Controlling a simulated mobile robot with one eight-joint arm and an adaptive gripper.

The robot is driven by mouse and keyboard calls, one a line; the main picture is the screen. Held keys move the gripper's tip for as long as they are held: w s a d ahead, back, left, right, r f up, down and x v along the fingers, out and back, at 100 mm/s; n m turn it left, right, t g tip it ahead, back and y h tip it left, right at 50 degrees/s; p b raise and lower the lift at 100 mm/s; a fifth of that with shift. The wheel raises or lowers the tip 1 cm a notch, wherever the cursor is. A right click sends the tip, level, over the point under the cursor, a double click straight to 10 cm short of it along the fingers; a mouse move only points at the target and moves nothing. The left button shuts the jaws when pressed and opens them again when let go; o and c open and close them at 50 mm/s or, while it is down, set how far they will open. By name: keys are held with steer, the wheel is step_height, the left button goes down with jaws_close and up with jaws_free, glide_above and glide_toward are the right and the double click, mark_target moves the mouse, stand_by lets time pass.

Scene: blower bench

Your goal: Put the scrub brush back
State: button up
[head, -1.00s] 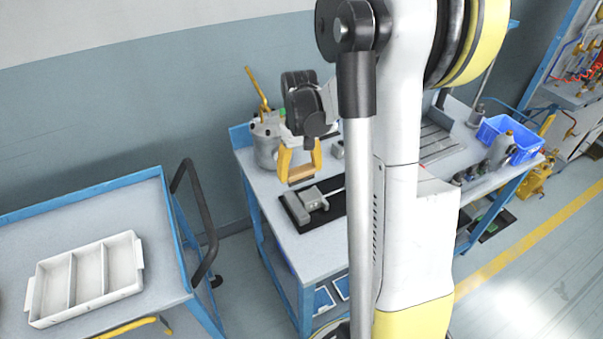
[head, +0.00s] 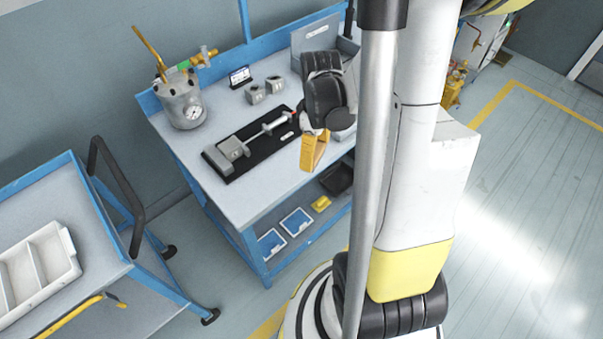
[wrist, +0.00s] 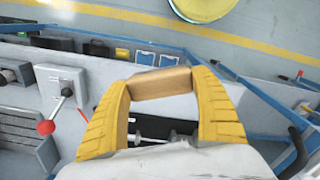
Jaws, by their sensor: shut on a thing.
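My gripper (head: 314,150) has yellow fingers and hangs near the front edge of the workbench (head: 255,190), right of the black mat. In the wrist view my gripper (wrist: 172,92) is shut on the scrub brush (wrist: 160,83), a light brown wooden block held crosswise between the two fingertips. Nothing touches the brush's underside in that view. In the head view the brush is hard to separate from the finger. The bristles do not show.
A black mat (head: 237,177) with a grey tool lies on the bench. A pot with a gauge (head: 183,104) stands at the back left. Blue trays (head: 298,221), a yellow item (head: 321,204) and a black tray (head: 338,178) are on the lower shelf. A cart with a white divided tray (head: 70,250) stands left.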

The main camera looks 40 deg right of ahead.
steer(key=shift+f, duration=0.3)
steer(key=b, duration=0.4)
glide_above(278, 175)
step_height(278, 175, down, 7)
steer(key=shift+s+d+r, duration=0.1)
steer(key=shift+r, duration=0.1)
steer(key=shift+f+b, duration=0.9)
steer(key=shift+f, duration=1.1)
steer(key=shift+f, duration=0.1)
steer(key=o, duration=1.2)
steer(key=shift+c, duration=0.2)
